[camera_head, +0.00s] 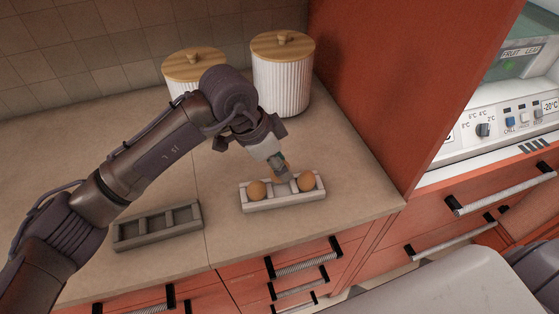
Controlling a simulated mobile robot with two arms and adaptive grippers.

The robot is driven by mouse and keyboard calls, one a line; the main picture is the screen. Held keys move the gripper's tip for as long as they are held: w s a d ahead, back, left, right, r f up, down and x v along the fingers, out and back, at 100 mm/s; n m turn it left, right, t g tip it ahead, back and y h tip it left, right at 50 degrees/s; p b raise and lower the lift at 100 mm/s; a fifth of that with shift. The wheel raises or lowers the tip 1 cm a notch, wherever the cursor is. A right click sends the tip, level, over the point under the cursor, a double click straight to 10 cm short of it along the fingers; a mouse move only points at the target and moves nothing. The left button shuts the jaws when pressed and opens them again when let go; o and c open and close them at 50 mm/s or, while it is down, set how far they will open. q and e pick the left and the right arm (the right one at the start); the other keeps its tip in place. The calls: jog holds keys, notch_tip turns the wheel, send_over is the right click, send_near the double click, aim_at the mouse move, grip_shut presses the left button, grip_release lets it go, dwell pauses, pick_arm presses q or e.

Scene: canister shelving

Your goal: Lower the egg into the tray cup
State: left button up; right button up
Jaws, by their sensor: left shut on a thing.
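The pale tray (283,203) sits on the counter near its front edge. A brown egg (257,190) is in its left cup and another brown egg (306,181) is in its right cup. My left gripper (281,168) reaches down over the tray's middle and is shut on a third egg (276,160). The gripper hides most of this egg, so I cannot tell whether it touches the middle cup. My right gripper is not in view.
An empty grey tray (157,236) with dividers lies to the left on the counter. Two white ribbed canisters with wooden lids, one on the left (194,65) and one on the right (283,85), stand at the back wall. A red cabinet side (400,80) bounds the right.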

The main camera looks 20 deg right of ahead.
pick_arm(q)
jog(key=shift+f+b, duration=0.35)
jog(key=shift+f, duration=0.25)
dwell(0.7)
jog(key=shift+f+b, duration=1)
jog(key=shift+f, duration=0.45)
dwell(0.5)
jog(key=o, duration=1.2)
jog(key=shift+r, duration=0.1)
